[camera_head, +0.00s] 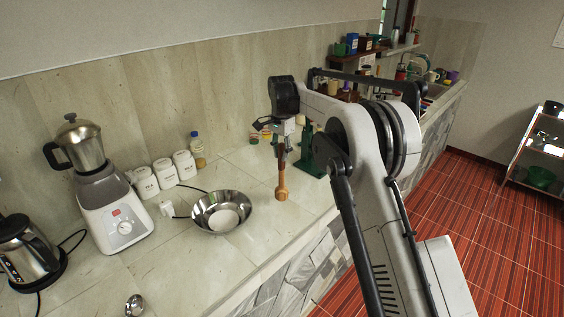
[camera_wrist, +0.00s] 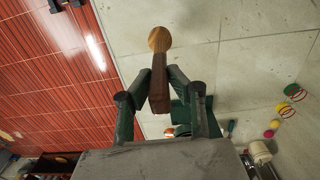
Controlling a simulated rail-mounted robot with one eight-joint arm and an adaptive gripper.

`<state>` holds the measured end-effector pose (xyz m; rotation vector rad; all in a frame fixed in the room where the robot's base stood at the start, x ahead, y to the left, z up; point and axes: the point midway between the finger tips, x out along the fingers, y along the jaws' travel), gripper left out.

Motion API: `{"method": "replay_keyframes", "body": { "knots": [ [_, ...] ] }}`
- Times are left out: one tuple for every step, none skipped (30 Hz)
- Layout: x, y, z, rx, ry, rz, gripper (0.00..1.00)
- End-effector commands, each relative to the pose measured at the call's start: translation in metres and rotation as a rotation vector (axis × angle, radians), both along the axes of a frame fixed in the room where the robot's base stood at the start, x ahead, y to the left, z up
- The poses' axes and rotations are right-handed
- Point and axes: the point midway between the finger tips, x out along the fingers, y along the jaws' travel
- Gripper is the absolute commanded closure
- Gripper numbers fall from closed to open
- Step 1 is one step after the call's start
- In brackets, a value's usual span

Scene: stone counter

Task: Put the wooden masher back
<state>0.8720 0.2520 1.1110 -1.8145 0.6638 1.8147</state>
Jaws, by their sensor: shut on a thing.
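The wooden masher (camera_head: 282,187) hangs roughly upright from my gripper (camera_head: 281,152), its rounded end down, over the counter to the right of the steel bowl. I cannot tell whether its lower end touches the counter. In the wrist view, the masher (camera_wrist: 159,39) points away from me, and the two fingers of my gripper (camera_wrist: 158,75) are shut on its darker brown handle from both sides. The steel bowl (camera_head: 203,213) stands on the counter with a pale round thing inside.
A blender (camera_head: 116,216), white canisters (camera_head: 165,173) and a kettle (camera_head: 27,250) stand to the left. An oil bottle (camera_head: 197,151) is near the wall. Green items (camera_head: 316,153) stand just right of my gripper. The counter's front edge is close; front counter space is mostly clear.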

Motion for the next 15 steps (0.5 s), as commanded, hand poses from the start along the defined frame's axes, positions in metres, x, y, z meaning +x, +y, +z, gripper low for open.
{"method": "replay_keyframes", "body": {
  "knots": [
    [0.001,-0.001,-0.001,0.000,0.000,0.000,1.00],
    [0.001,-0.001,-0.003,0.000,0.000,0.000,1.00],
    [0.002,-0.001,-0.005,0.000,0.000,0.000,1.00],
    [0.002,-0.001,-0.008,0.000,0.000,0.000,1.00],
    [0.002,-0.001,-0.010,0.000,0.000,0.000,1.00],
    [0.002,-0.001,-0.015,0.000,0.000,0.000,1.00],
    [0.001,-0.001,-0.019,0.000,0.000,0.000,1.00],
    [0.001,-0.001,-0.023,0.000,0.000,0.000,1.00],
    [0.001,-0.001,-0.029,0.000,0.000,0.000,1.00],
    [0.001,-0.001,-0.033,0.000,0.000,0.000,1.00],
    [0.001,-0.001,-0.036,0.000,0.000,0.000,1.00],
    [0.001,-0.001,-0.039,0.000,0.000,0.000,1.00],
    [0.001,-0.001,-0.040,0.000,0.000,0.000,1.00],
    [0.001,-0.001,-0.041,0.000,0.000,0.000,1.00],
    [0.001,-0.001,-0.041,0.000,0.000,0.000,1.00]
  ]
}}
